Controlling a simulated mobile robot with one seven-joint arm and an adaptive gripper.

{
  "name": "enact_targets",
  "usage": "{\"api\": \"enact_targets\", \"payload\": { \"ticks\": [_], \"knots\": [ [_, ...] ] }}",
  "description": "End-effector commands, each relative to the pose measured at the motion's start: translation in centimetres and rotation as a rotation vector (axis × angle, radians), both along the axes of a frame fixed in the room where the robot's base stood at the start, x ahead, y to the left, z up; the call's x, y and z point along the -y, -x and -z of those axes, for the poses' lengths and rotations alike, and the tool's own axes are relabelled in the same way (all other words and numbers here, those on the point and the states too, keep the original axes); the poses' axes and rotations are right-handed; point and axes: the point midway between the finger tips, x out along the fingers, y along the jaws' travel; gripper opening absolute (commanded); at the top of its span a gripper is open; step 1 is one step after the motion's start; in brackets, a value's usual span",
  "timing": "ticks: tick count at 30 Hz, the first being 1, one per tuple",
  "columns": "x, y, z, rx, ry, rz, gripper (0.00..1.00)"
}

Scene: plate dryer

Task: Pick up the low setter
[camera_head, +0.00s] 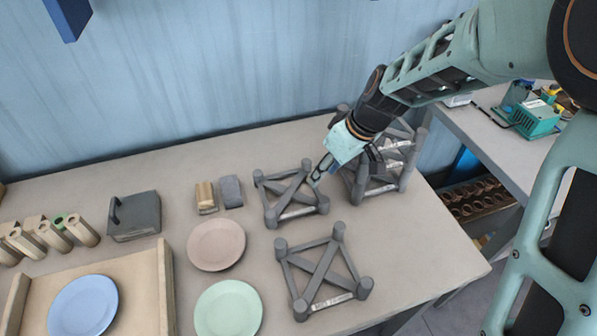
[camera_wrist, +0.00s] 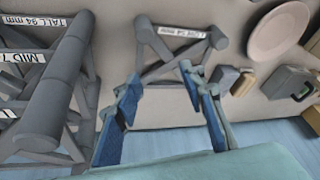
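A low grey X-braced setter (camera_head: 290,195) with short corner posts stands on the table in the middle of the head view. In the wrist view this setter (camera_wrist: 172,58) is ahead of the fingers, its white label too small to read for certain. My gripper (camera_head: 319,172) is over its back right corner. In the wrist view my gripper (camera_wrist: 165,100) has its two blue fingers wide apart, with nothing held between them. The fingers overlap the setter's near posts; I cannot tell whether they touch.
Taller setters (camera_head: 385,170) stand close to the right of my gripper, labelled TALL and MID in the wrist view (camera_wrist: 45,110). Another setter (camera_head: 322,270) is in front. A pink plate (camera_head: 216,245), a green plate (camera_head: 228,308) and small blocks (camera_head: 231,191) lie to the left.

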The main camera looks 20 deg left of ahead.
Motion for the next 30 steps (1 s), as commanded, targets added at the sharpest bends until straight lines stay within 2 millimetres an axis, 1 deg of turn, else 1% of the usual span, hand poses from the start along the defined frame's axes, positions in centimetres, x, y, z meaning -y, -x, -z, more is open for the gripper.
{"api": "enact_targets", "payload": {
  "ticks": [1,3,6,9,11,18,21,26,30],
  "knots": [
    [-0.1,-0.1,1.0,0.015,0.001,-0.071,0.38],
    [-0.2,-0.1,1.6,0.037,0.002,-0.165,0.38],
    [-0.3,-0.2,2.3,0.062,0.002,-0.259,0.38],
    [-0.4,-0.2,2.6,0.076,0.001,-0.312,0.38],
    [-0.6,-0.2,3.1,0.08,0.001,-0.327,0.38],
    [-2.0,-0.2,6.3,0.08,0.0,-0.333,0.38],
    [-2.4,-0.3,7.2,0.082,0.001,-0.332,0.38],
    [-2.7,-0.3,8.0,0.082,0.001,-0.332,0.38],
    [-3.5,0.0,9.5,0.079,0.002,-0.331,0.38]
  ]
}}
